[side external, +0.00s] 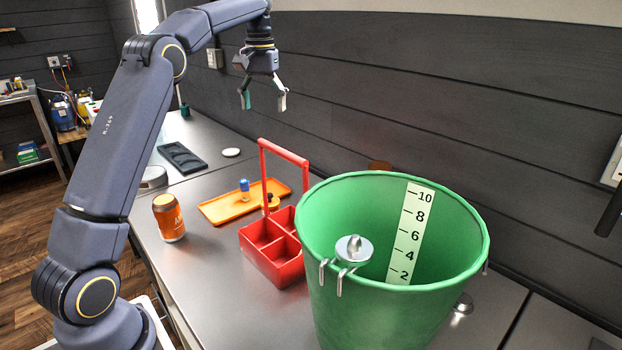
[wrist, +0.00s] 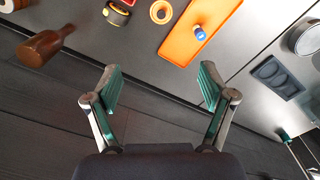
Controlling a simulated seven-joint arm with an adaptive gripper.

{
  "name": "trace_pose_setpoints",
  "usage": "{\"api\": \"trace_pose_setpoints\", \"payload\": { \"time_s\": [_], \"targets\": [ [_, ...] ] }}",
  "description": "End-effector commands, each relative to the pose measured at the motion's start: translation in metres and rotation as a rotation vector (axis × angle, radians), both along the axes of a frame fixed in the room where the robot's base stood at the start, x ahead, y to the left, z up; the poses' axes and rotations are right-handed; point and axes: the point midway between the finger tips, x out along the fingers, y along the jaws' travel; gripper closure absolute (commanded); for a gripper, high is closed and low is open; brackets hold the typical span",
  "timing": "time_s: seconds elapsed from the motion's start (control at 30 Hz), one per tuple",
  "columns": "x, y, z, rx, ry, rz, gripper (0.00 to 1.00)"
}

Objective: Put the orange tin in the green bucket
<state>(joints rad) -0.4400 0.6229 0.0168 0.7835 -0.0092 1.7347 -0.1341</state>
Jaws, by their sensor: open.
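The orange tin (side external: 168,218) stands upright on the metal counter at the left in the side external view, left of the orange tray. I cannot make it out in the wrist view. The green bucket (side external: 330,310) stands at the front right, with a white number scale inside and a metal piece hooked on its near rim. My gripper (side external: 264,98) is open and empty, high above the back of the counter near the dark wall. In the wrist view my gripper (wrist: 162,88) shows its two fingers spread wide with nothing between them.
A red caddy (side external: 282,264) with a tall handle stands between the tin and bucket. Behind it lies an orange tray (side external: 218,208) with a blue-topped item (side external: 244,185). A dark tray (side external: 181,157) lies farther back. A brown bottle (wrist: 40,48) shows in the wrist view.

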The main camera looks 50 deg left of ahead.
Motion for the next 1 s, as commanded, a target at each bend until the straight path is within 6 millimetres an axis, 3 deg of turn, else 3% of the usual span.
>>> {"api": "trace_pose_setpoints", "payload": {
  "time_s": [0.17,0.3,0.4,0.57,0.8,1.0],
  "targets": [
    [-0.002,-0.001,-0.047,-0.004,0.006,0.001,0.18],
    [-0.002,-0.001,-0.101,-0.005,0.007,0.002,0.18],
    [-0.001,0.0,-0.128,-0.003,0.005,0.001,0.18],
    [-0.001,0.0,-0.154,-0.002,0.002,0.001,0.18],
    [-0.001,0.0,-0.21,-0.003,0.005,0.001,0.18],
    [-0.001,0.0,-0.245,-0.002,0.002,0.002,0.18]
  ]
}}
